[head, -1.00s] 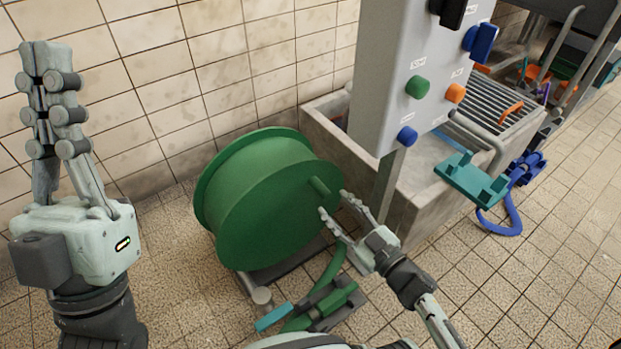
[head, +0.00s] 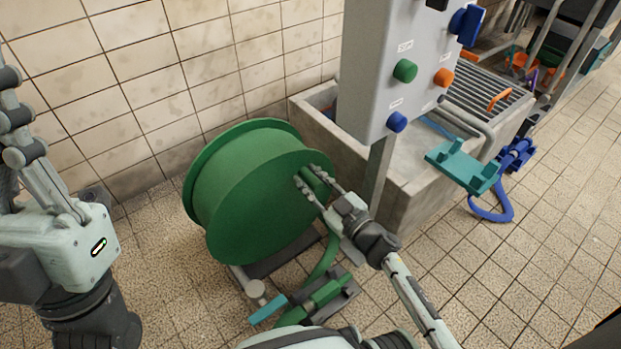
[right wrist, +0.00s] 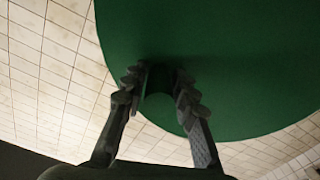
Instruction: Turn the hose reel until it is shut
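The green hose reel (head: 255,195) stands on the floor near the tiled wall. Its stub handle (head: 318,182) sticks out of the disc facing right. My right gripper (head: 305,174) is at the handle, one finger on each side, still spread. In the right wrist view the handle (right wrist: 158,108) lies between the two fingers (right wrist: 161,78); firm contact cannot be made out. My left gripper (head: 8,120) is raised at the left edge, away from the reel, its fingers partly cut off; a second earlier they were together and empty.
A grey panel (head: 390,60) with coloured knobs stands right of the reel, before a concrete trough (head: 400,190). A green hose with a teal-handled fitting (head: 268,309) lies in front. A teal bracket (head: 462,166) juts out at right.

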